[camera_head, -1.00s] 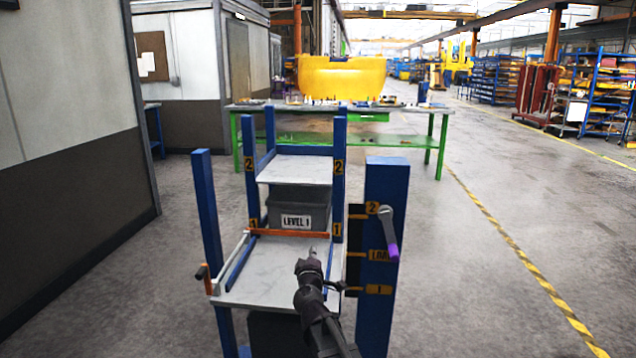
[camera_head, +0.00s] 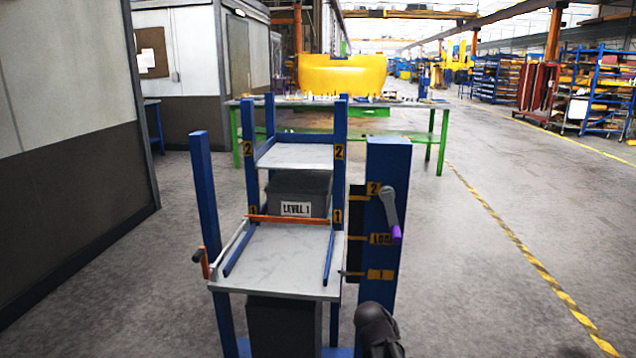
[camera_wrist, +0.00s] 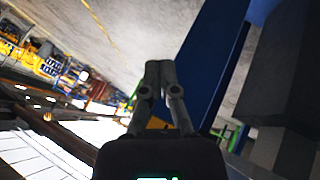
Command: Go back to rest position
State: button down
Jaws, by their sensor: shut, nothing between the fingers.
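In the wrist view my gripper (camera_wrist: 158,68) is shut, its two fingers together with nothing between them. A blue post (camera_wrist: 208,55) fills the space just beyond and right of the fingers there. In the head view only a dark part of my arm shows at the bottom edge, right of the lift stand, and the fingers are out of that view. The blue stand has a grey lower platform (camera_head: 285,265) that is empty. A dark grey bin labelled LEVEL 1 (camera_head: 297,190) sits behind an orange bar (camera_head: 290,219), under the upper shelf (camera_head: 297,156).
The right blue column (camera_head: 388,160) carries a crank with a purple grip (camera_head: 396,235) and yellow level marks. An orange-handled lever (camera_head: 205,262) is at the platform's left. Another dark bin (camera_head: 283,322) sits below. Open floor (camera_head: 470,290) lies to the right.

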jog(key=s+a+f+g+y+b, duration=0.3)
jog(key=s+f+g+y, duration=0.3)
jog(key=s, duration=0.6)
notch_tip(320, 180, up, 32)
jog(key=p, duration=3.4)
jog(key=shift+t, duration=0.3)
jog(key=shift+a, duration=0.1)
